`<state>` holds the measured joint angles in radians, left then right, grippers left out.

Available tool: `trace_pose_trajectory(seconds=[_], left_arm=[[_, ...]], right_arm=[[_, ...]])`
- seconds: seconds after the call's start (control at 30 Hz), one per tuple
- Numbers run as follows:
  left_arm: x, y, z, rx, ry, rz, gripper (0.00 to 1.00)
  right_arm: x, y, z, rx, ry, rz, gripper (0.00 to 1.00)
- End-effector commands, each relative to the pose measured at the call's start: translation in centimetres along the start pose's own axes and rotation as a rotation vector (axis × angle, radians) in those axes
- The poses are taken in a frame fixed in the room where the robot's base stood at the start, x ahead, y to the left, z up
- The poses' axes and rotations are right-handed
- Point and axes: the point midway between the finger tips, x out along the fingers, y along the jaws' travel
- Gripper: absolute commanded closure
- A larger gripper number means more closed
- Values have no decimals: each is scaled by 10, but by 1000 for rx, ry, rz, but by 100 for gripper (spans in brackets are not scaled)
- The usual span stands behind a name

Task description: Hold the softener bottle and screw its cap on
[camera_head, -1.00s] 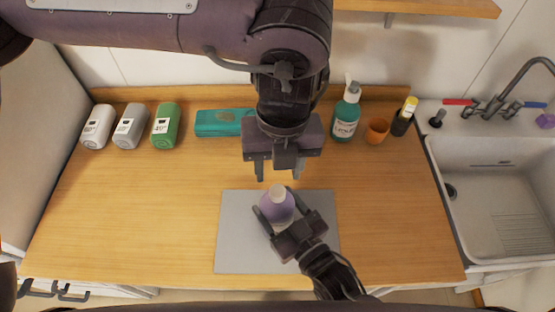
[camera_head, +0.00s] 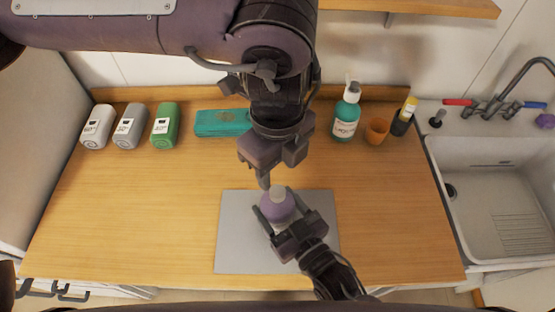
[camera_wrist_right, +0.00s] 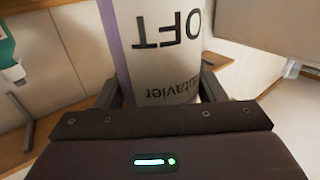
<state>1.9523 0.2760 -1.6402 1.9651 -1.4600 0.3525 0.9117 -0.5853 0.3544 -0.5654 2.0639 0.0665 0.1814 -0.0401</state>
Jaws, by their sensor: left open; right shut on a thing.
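The softener bottle (camera_head: 275,208) is purple with a white label and stands over the grey mat (camera_head: 240,255). A pale cap (camera_head: 277,192) shows at its top; I cannot tell how tightly it sits. My right gripper (camera_head: 279,205) is shut around the bottle from the front right. In the right wrist view, the bottle's printed label (camera_wrist_right: 165,60) appears upside down between the fingers. My left gripper (camera_head: 265,181) is open and empty, pointing down just above the cap and slightly left of it. Only one of its fingers shows clearly.
A teal pump bottle (camera_head: 346,115), an orange cup (camera_head: 376,131) and a dark yellow-topped bottle (camera_head: 403,118) stand back right. A sink (camera_head: 500,200) is at right.

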Motion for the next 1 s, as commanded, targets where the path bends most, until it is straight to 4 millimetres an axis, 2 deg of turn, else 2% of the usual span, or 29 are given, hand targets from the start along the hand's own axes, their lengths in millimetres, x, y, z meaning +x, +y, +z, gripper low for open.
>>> trace_pose_trajectory(seconds=[0.3,0.43,0.6,0.87,1.0], left_arm=[[50,1,-1,1,3,4,55],[64,0,0,0,1,2,55],[72,0,0,0,-1,0,55],[72,0,0,1,-1,0,55],[72,0,0,0,-1,0,73]], right_arm=[[0,0,0,0,1,0,100],[0,0,0,0,1,0,100],[0,0,0,0,0,0,100],[0,0,0,0,0,0,100],[0,0,0,0,0,0,100]])
